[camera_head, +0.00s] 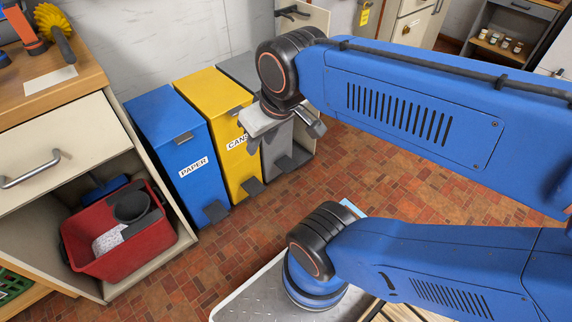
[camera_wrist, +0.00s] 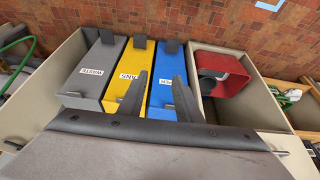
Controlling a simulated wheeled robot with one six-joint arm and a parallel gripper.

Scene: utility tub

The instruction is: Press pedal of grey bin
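The grey bin (camera_head: 238,70) is the right one of three bins in the head view, partly hidden behind my wrist and gripper. Its dark pedal (camera_head: 290,162) sticks out low at the front. In the wrist view the grey bin (camera_wrist: 97,75) is at the left with a WASTE label, and its pedal (camera_wrist: 108,37) shows at its top end. My gripper (camera_head: 290,130) is in front of the bins, above pedal height. In the wrist view its two fingers (camera_wrist: 160,76) are apart with nothing between them, over the yellow and blue bins.
The yellow CANS bin (camera_head: 212,95) and blue PAPER bin (camera_head: 170,125) stand left of the grey one, each with a front pedal. A red bucket (camera_head: 120,255) sits in an open cabinet at the left. The brick-patterned floor (camera_head: 250,225) before the bins is clear.

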